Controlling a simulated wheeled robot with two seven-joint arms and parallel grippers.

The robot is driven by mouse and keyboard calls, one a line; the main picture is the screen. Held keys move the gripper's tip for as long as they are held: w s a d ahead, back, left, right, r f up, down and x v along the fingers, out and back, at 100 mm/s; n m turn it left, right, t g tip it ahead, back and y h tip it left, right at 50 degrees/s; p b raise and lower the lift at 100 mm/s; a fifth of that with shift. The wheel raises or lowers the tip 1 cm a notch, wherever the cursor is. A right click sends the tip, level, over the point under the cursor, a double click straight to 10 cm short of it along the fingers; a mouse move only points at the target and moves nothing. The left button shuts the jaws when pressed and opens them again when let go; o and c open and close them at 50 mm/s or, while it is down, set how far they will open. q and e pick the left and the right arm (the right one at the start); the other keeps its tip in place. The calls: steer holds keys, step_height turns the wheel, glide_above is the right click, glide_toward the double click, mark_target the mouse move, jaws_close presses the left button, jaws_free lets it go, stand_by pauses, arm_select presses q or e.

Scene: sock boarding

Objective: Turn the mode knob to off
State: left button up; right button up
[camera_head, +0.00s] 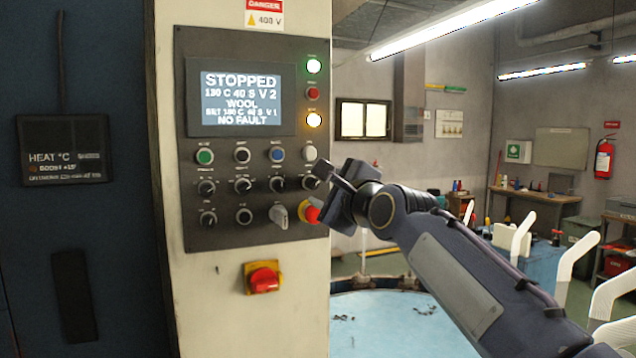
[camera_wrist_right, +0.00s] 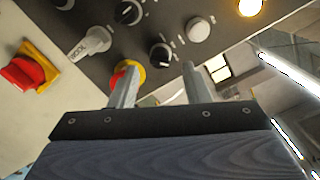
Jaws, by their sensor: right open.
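The dark control panel (camera_head: 255,240) carries rows of buttons and small black knobs; their labels are too small to read, so I cannot tell which is the mode knob. The rightmost black knob (camera_head: 309,182) in the upper knob row is beside my right gripper (camera_head: 328,188). In the right wrist view this knob (camera_wrist_right: 160,55) shows between and beyond the two open fingers (camera_wrist_right: 158,84), apparently untouched. A grey key-like lever (camera_head: 279,215) sits lower on the panel. It also shows in the wrist view (camera_wrist_right: 92,42), with lettering. My left gripper is out of view.
A red emergency button (camera_head: 311,213) on yellow sits just below the gripper, partly hidden by a finger in the wrist view. A red rotary switch (camera_head: 264,280) is lower down. The screen (camera_head: 241,97) reads STOPPED, NO FAULT. A blue round table (camera_head: 390,320) stands right.

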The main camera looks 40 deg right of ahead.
mark_target(313, 184)
steer(key=shift+p+x, duration=0.35)
steer(key=shift+x, duration=1.15)
jaws_close()
